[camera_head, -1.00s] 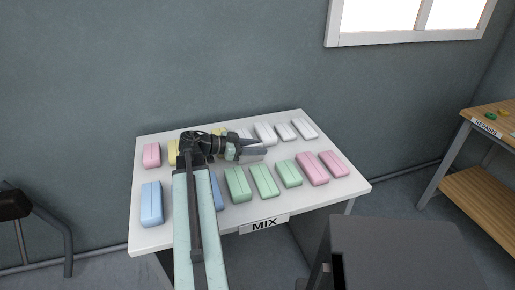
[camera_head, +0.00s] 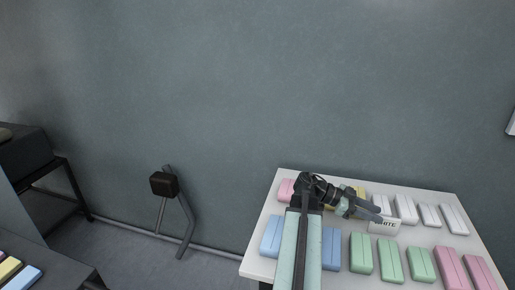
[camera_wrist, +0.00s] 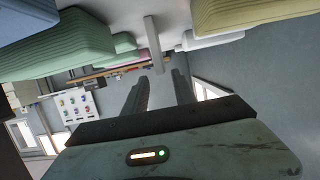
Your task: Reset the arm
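My gripper (camera_head: 378,212) is stretched out low over the white table (camera_head: 262,262), pointing right among the rows of soft-coloured packs. In the wrist view its two fingers (camera_wrist: 163,75) are apart with a gap between them, and I see nothing clamped. A small white sign (camera_head: 388,227), its lettering partly hidden and ending in "ITE", stands right by the fingers. In the wrist view a pale upright bar (camera_wrist: 153,45), perhaps this sign edge-on, lines up with the gap. I cannot tell whether it touches the fingers.
Blue (camera_head: 270,236), green (camera_head: 390,260) and pink (camera_head: 452,268) packs stand in the front row; white packs (camera_head: 405,208) stand behind. In the wrist view, a green pack (camera_wrist: 65,45) and a yellow pack (camera_wrist: 245,12) are close. A dark stand (camera_head: 164,184) is left, by the wall.

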